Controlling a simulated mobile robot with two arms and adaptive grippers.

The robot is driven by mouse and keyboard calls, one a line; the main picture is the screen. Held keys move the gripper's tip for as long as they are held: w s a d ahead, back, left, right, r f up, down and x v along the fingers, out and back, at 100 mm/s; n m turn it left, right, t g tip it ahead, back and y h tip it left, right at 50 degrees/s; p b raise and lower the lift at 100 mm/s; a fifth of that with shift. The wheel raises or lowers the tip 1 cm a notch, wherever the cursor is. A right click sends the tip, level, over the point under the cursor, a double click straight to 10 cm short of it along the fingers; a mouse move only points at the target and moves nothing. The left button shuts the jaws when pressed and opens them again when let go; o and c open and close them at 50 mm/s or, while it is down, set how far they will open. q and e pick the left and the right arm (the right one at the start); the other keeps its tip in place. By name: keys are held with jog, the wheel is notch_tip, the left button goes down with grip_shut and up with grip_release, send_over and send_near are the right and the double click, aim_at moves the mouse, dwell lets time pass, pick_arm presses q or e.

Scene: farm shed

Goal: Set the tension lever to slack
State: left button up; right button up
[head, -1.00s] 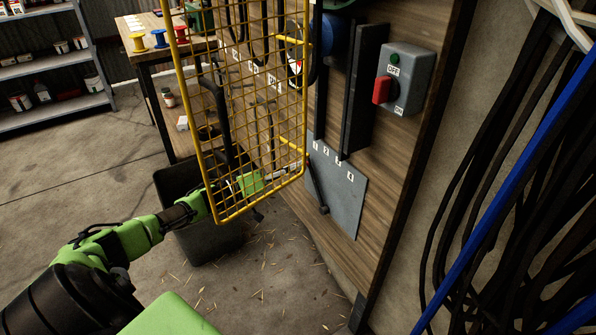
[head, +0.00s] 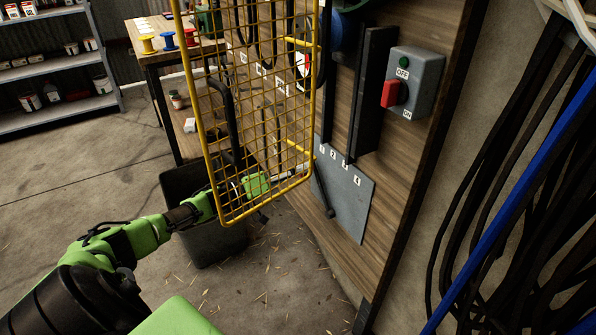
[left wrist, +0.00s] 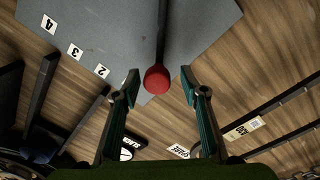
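The tension lever (head: 321,190) is a dark bar on a grey plate (head: 348,201) marked 1 to 4, low on the wooden board. It points up towards the mark 1 end. In the left wrist view its red knob (left wrist: 157,79) sits near the plate's edge, between and just beyond my fingertips. My left gripper (left wrist: 166,84) is open, with a gap on each side of the knob. In the head view my left gripper (head: 303,169) is beside the lever's upper end, partly behind yellow mesh. My right gripper is out of view.
A yellow mesh guard (head: 228,222) stands in front of my left wrist. A grey switch box (head: 425,72) with a red handle is above the plate. A black bin (head: 213,245) stands below my arm. Cables (head: 500,200) hang at the right.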

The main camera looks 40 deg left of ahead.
pick_arm(q)
jog(key=shift+s, duration=0.1)
jog(key=v, duration=1.2)
jog(key=shift+f, duration=0.15)
